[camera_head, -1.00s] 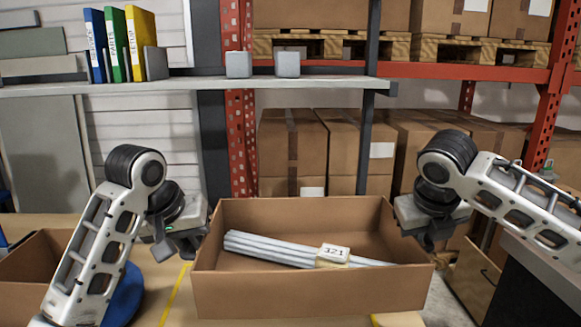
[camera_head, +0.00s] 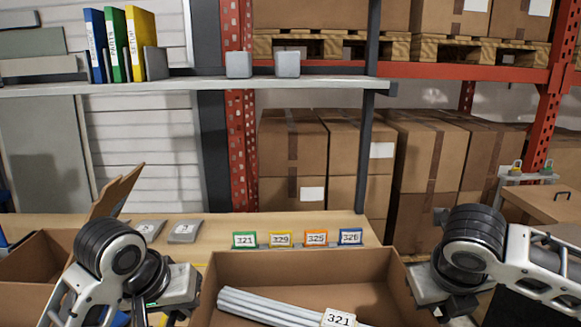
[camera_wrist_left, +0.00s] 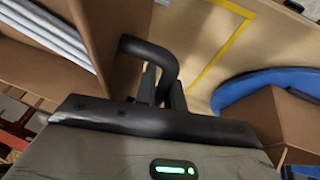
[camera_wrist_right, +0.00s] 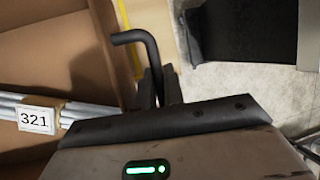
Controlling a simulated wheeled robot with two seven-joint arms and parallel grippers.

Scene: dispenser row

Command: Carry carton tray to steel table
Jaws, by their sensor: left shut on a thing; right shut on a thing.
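The carton tray (camera_head: 305,272) is an open brown cardboard box at the bottom centre of the head view, its front cut off by the frame. It holds pale grey rods (camera_head: 255,305) in a bundle tagged 321 (camera_head: 339,318). My left gripper (camera_wrist_left: 163,88) is shut on a black bent handle (camera_wrist_left: 150,48) at the tray's left side. My right gripper (camera_wrist_right: 158,88) is shut on a matching black handle (camera_wrist_right: 140,38) at its right side. Both grippers' fingertips are hard to see in the head view. I cannot make out a steel table for certain.
A wooden bench (camera_head: 225,228) lies behind the tray, with a row of number labels (camera_head: 297,240) and two grey plates (camera_head: 185,231). Another brown box (camera_head: 38,262) is at left. A shelf (camera_head: 200,88) crosses above.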

